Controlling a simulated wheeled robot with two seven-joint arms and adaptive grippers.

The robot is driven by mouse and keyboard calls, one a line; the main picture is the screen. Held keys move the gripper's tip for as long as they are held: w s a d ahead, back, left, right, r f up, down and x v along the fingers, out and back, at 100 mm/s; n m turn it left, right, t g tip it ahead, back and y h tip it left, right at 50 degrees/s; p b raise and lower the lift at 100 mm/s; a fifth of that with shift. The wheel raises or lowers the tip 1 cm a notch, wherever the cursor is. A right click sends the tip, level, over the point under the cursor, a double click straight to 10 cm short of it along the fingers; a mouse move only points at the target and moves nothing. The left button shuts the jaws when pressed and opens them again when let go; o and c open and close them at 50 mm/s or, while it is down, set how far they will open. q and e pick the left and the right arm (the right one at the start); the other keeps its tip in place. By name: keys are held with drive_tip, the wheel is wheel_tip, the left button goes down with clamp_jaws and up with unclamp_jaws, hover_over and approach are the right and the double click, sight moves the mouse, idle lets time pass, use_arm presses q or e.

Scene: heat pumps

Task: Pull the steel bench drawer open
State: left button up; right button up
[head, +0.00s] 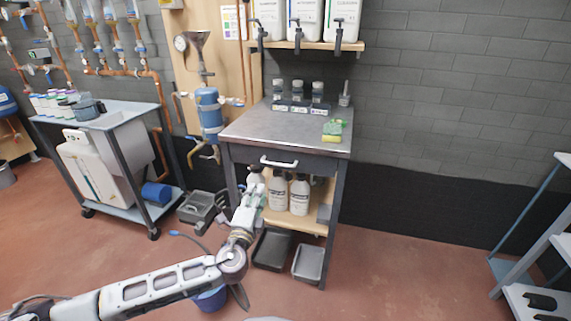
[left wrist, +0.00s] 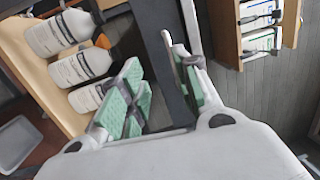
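The steel bench (head: 285,128) stands against the wall, with a dark drawer (head: 310,166) under its top. The drawer front looks flush with the frame, so it is shut. Its pale bar handle (head: 279,162) runs across the front. My left gripper (head: 254,183) is below and left of the handle, in front of the bench. In the left wrist view my left gripper (left wrist: 158,72) is open, its green-padded fingers apart with the dark bench front beyond them. I cannot clearly tell the handle from the finger parts there. My right gripper is not in view.
White bottles (head: 299,195) stand on the wooden shelf under the drawer; they also show in the left wrist view (left wrist: 80,69). Trays (head: 309,262) lie on the floor below. A sponge (head: 332,134) and small jars sit on the bench top.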

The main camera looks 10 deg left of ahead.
use_arm(q)
drive_tip(key=d+h, duration=0.1)
drive_tip(key=d+r+m+h, duration=0.1)
drive_tip(key=shift+w+d+t, duration=0.1)
drive_tip(key=shift+d+t, duration=0.2)
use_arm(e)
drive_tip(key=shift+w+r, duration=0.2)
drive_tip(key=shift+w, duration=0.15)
use_arm(q)
drive_tip(key=shift+w, duration=0.1)
approach(277, 164)
drive_tip(key=shift+w, duration=0.6)
drive_tip(key=shift+w+d+r+b, duration=0.1)
drive_tip(key=shift+w+r+b, duration=0.2)
drive_tip(key=shift+w, duration=1.2)
drive_tip(key=shift+w+a+r+b, duration=0.15)
drive_tip(key=shift+w+b, duration=0.2)
drive_tip(key=shift+w, duration=1.1)
drive_tip(key=shift+w+d+r+b, duration=0.15)
drive_tip(key=shift+w+r+b, duration=0.15)
drive_tip(key=shift+w, duration=1.2)
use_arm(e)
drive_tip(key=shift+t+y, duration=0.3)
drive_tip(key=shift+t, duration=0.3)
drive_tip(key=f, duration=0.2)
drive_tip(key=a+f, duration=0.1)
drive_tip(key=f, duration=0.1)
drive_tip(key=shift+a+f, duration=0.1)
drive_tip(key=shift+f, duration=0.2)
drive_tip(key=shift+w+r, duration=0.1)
